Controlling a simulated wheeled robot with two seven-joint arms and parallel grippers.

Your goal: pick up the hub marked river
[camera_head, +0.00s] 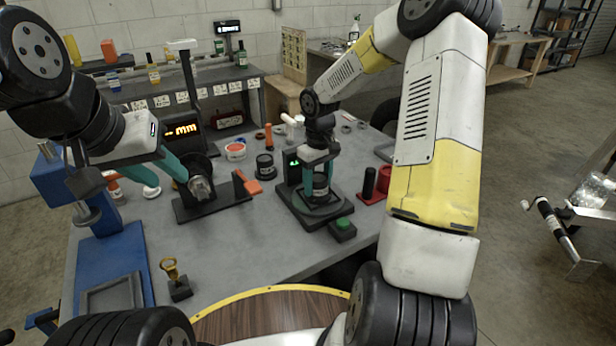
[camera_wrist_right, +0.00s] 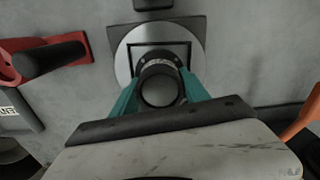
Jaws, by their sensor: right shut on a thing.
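My right gripper (camera_head: 318,176) is shut on a dark round hub (camera_wrist_right: 161,86), at the black device with a small green display (camera_head: 308,208). In the right wrist view the teal fingers (camera_wrist_right: 160,92) lie on both sides of the hub, over a pale round plate with a dark square frame (camera_wrist_right: 124,60). Small pale marks show on the hub's rim, but I cannot read them as river. I cannot tell whether the hub touches the plate. My left gripper (camera_head: 172,179) has its teal fingers apart, close to a metal cylinder (camera_head: 200,188) on a black stand.
A blue press (camera_head: 110,262) fills the table's left side. A small brass part on a black block (camera_head: 175,279) is at the front. Grey table (camera_head: 247,247) is clear at the front middle.

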